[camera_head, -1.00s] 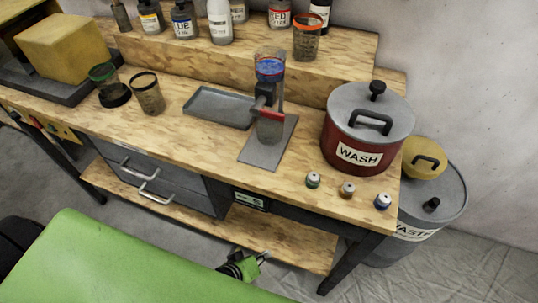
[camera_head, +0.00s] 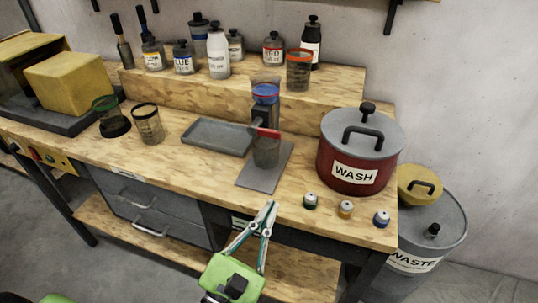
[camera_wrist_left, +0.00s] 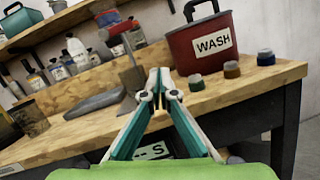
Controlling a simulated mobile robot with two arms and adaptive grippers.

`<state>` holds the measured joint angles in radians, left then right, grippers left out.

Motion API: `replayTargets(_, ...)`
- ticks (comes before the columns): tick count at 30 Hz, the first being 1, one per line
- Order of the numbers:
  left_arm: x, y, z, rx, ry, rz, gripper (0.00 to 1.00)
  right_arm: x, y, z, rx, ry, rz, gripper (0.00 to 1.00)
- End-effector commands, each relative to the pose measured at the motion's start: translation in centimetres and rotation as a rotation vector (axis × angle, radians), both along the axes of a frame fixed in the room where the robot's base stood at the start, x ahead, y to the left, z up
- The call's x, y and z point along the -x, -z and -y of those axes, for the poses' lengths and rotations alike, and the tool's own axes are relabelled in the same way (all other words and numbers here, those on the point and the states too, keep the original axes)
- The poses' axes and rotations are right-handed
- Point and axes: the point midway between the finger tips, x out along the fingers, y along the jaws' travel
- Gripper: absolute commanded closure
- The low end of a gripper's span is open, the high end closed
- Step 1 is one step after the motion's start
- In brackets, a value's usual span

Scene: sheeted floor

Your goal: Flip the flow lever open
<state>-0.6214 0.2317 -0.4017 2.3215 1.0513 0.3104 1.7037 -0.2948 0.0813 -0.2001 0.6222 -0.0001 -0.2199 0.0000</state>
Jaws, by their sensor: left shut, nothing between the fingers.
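The flow stand (camera_head: 264,178) has a grey base plate, a black block, an upper cup with a blue rim (camera_head: 265,95) and a grey cup (camera_head: 266,153) below. The red flow lever (camera_head: 268,133) lies across the stand just above the lower cup. In the left wrist view the red lever (camera_wrist_left: 118,27) is small, up and left of the fingertips. My left gripper (camera_head: 270,207) is shut and empty, at the bench's front edge, nearer than the stand and apart from it. Its closed fingertips (camera_wrist_left: 160,76) also show in the wrist view. My right gripper is out of view.
A red WASH pot (camera_head: 353,173) stands right of the stand, with several small capped jars (camera_head: 345,209) in front. A grey tray (camera_head: 218,137) and dark mesh cups (camera_head: 148,124) are to the left. Bottles (camera_head: 218,52) line the raised shelf behind.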

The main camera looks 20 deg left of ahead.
Motion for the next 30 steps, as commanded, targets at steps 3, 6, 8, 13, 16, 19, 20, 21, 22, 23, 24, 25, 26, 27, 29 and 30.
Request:
replayTargets(3,0.2,-0.4,-1.8,0.171,-0.041,-0.008,1.00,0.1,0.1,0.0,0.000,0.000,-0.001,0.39)
replayTargets(6,0.3,-0.5,-2.6,0.250,-0.058,-0.011,1.00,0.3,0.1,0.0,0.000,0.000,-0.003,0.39)
replayTargets(8,0.3,-0.5,-2.8,0.273,-0.065,-0.011,1.00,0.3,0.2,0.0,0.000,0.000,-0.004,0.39)
replayTargets(13,0.3,-0.5,-2.9,0.282,-0.066,-0.012,1.00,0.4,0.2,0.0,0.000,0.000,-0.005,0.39)
replayTargets(16,0.3,-0.5,-2.9,0.280,-0.067,-0.012,1.00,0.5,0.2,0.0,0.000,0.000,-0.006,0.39)
replayTargets(19,0.1,-0.6,-2.9,0.280,-0.067,-0.010,1.00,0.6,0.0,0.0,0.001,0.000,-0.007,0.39)
replayTargets(20,0.0,-0.7,-2.9,0.280,-0.067,-0.010,1.00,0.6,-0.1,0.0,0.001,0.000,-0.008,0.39)
replayTargets(21,-0.3,-0.9,-2.9,0.279,-0.068,-0.009,1.00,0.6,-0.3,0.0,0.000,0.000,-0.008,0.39)
replayTargets(22,-0.5,-1.0,-2.9,0.278,-0.068,-0.009,1.00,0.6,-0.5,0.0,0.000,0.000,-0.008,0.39)
replayTargets(23,-0.9,-1.2,-2.9,0.278,-0.068,-0.009,1.00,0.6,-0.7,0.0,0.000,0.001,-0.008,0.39)
replayTargets(24,-1.5,-1.4,-2.9,0.277,-0.069,-0.008,1.00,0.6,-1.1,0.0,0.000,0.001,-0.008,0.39)
replayTargets(25,-1.9,-1.6,-2.9,0.278,-0.069,-0.008,1.00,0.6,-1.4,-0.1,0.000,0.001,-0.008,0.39)
replayTargets(26,-2.5,-1.9,-2.8,0.279,-0.068,-0.007,1.00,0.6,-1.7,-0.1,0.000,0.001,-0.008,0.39)
replayTargets(27,-3.3,-2.1,-2.9,0.279,-0.070,-0.007,1.00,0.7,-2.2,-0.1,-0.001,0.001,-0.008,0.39)
replayTargets(29,-4.5,-2.4,-2.8,0.279,-0.068,-0.008,1.00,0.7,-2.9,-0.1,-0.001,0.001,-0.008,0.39)
replayTargets(30,-5.4,-2.7,-2.8,0.279,-0.068,-0.007,1.00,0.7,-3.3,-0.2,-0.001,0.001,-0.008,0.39)
